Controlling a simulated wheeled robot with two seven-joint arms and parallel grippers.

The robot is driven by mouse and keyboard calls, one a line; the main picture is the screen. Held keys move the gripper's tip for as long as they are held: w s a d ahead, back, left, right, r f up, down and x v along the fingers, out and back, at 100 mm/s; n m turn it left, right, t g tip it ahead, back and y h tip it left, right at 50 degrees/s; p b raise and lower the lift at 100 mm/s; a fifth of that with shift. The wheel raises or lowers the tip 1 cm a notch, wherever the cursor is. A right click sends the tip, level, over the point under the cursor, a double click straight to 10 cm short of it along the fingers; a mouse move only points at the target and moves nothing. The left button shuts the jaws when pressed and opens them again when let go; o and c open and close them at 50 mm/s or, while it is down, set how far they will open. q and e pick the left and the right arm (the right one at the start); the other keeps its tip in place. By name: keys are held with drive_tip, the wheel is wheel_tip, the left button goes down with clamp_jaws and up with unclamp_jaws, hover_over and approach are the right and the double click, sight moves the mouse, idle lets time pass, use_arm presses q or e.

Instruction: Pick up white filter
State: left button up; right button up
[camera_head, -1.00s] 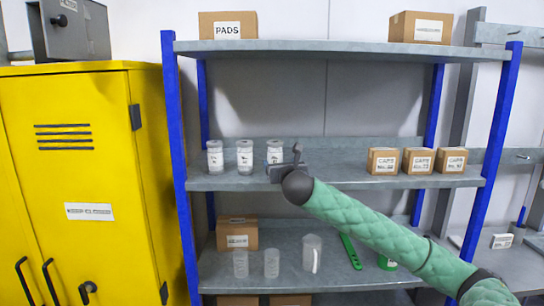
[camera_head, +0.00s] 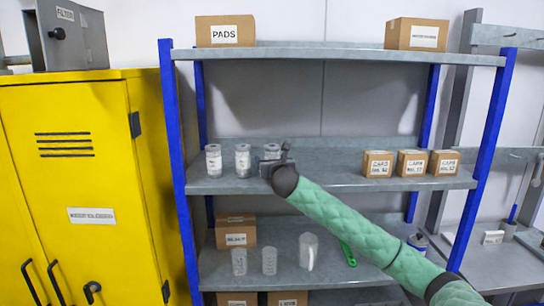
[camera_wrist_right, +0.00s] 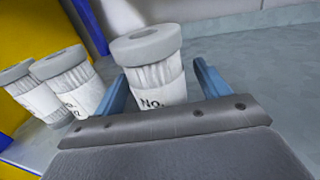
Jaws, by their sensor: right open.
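Three white filters with grey lids and printed labels stand in a row on the middle shelf: the left one (camera_head: 213,161), the middle one (camera_head: 243,161) and the right one (camera_head: 271,151). My right gripper (camera_head: 268,166) is at the right filter and hides its lower part in the head view. In the right wrist view, this right filter (camera_wrist_right: 152,72) stands upright between the two blue fingers of my open right gripper (camera_wrist_right: 157,90). Whether a finger touches it cannot be told. The other two filters (camera_wrist_right: 72,78) (camera_wrist_right: 30,92) stand to the left. My left gripper is not in view.
The middle shelf (camera_head: 330,178) has free room between my right gripper and several brown CAPS boxes (camera_head: 411,163). A blue upright (camera_head: 177,150) bounds it on the left. Clear beakers (camera_head: 269,261) and a box stand on the lower shelf. A yellow cabinet (camera_head: 85,180) is at the left.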

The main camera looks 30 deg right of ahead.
drive_tip(key=shift+w+d+f, duration=0.1)
drive_tip(key=shift+w+d, duration=0.05)
drive_tip(key=shift+w, duration=0.15)
drive_tip(key=shift+s, duration=0.1)
drive_tip(key=shift+c, duration=0.2)
drive_tip(key=c, duration=1)
drive_tip(key=shift+c, duration=0.2)
